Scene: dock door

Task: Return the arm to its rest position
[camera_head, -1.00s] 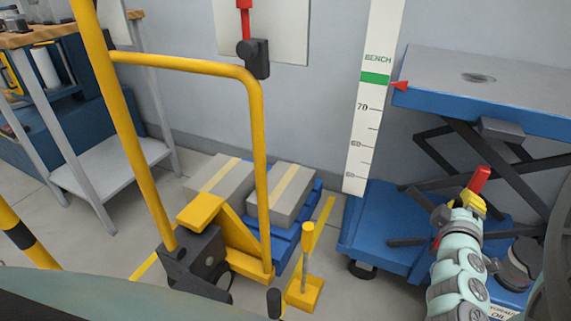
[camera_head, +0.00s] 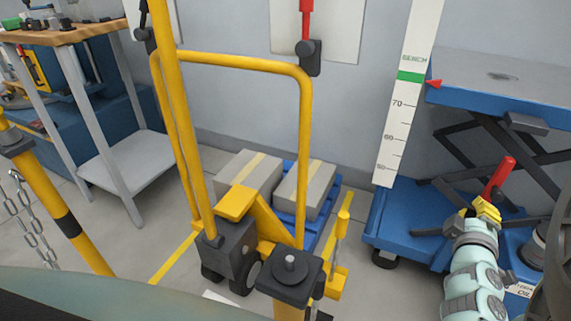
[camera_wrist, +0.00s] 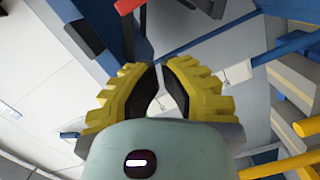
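My gripper (camera_head: 484,208) is at the lower right in the head view, in front of the blue lift table's base. A red handle (camera_head: 498,178) shows just beyond its tips; I see no grip on it. In the wrist view my gripper (camera_wrist: 158,68) has its two yellow, black-padded fingers drawn together. Their tips almost meet, with a thin gap and nothing held between them. Part of my pale green arm (camera_head: 474,278) shows below the gripper; the rest is out of view.
The blue lift table (camera_head: 525,92) stands right, beside a height scale (camera_head: 404,110). A yellow-handled pallet truck (camera_head: 235,245) with grey boxes (camera_head: 304,188) fills the middle. A yellow post (camera_head: 70,222) with a chain (camera_head: 28,215) and a workbench (camera_head: 75,35) stand left.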

